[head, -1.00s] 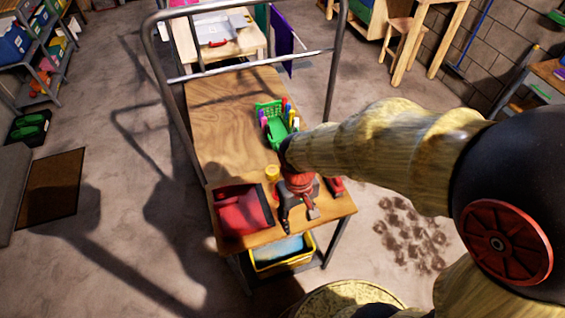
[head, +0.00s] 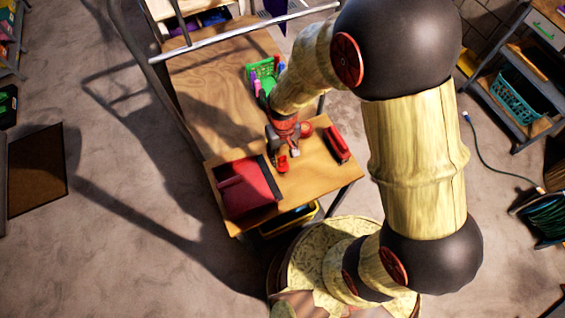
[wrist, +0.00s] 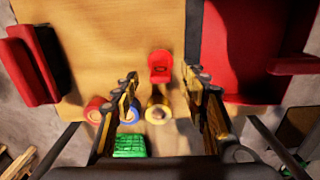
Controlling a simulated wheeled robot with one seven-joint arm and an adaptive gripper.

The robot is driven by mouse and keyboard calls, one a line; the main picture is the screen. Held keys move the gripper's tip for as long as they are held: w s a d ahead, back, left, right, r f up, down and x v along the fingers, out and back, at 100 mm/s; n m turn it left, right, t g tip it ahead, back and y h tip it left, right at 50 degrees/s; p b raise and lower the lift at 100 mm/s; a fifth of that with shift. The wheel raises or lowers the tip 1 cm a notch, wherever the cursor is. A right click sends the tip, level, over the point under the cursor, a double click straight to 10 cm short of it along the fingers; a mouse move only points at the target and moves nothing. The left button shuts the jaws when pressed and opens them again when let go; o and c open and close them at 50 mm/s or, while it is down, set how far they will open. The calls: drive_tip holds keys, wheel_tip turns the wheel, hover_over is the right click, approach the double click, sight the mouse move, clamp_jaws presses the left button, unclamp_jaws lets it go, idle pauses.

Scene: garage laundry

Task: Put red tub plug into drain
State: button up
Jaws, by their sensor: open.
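A small red piece (head: 282,163) lies on the wooden cart top near the front. In the wrist view it is upright in the picture (wrist: 160,66), centred between my fingertips and beyond them. It may be the red tub plug, but I cannot tell for certain. My gripper (head: 283,146) is open and empty, pointing down above the cart, just behind the small red piece. In the wrist view its two fingers (wrist: 160,80) stand wide apart. A brass-yellow round thing (wrist: 157,108) shows between the fingers; my arm hides it in the head view. I cannot make out a drain.
A large red bin (head: 250,188) stands front left on the cart (head: 210,95). A red block (head: 337,143) is at the right edge. A round red thing (head: 306,129) lies beside my gripper. A green basket (head: 262,72) stands farther back. The left of the cart top is clear.

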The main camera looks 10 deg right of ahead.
sight(283, 162)
wheel_tip(283, 162, down, 4)
drive_tip(key=shift+w+f+b, duration=0.1)
drive_tip(key=shift+f+b, duration=0.05)
drive_tip(key=shift+b, duration=0.2)
drive_tip(key=shift+c, duration=1.2)
clamp_jaws()
